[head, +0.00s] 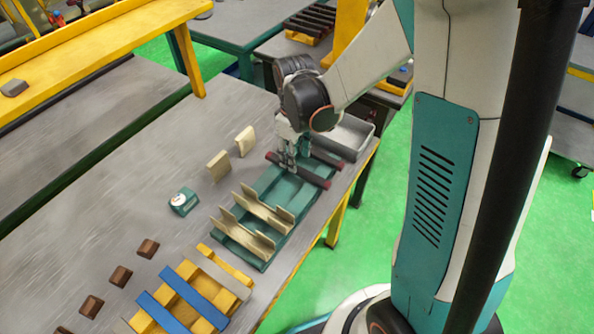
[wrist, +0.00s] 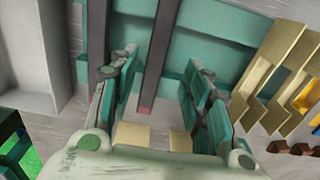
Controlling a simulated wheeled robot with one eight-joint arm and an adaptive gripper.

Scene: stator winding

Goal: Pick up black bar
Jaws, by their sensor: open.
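Two black bars with dark red ends lie across the teal tray (head: 283,203). The nearer black bar (head: 311,176) runs under my gripper (head: 287,161), which is open and points down over it. The farther black bar (head: 327,158) is partly hidden by my gripper. In the wrist view, my gripper's fingers (wrist: 160,66) stand apart, with one black bar (wrist: 157,55) between them, its red end toward me. The other black bar (wrist: 97,35) is left of the fingers. I cannot tell whether the fingers touch anything.
Wooden cradles (head: 266,211) stand in the tray's near part. A grey bin (head: 350,134) is just behind the bars. Two beige blocks (head: 218,165) and a small teal device (head: 183,201) are to the left. A yellow rack (head: 185,290) with blue strips is in front.

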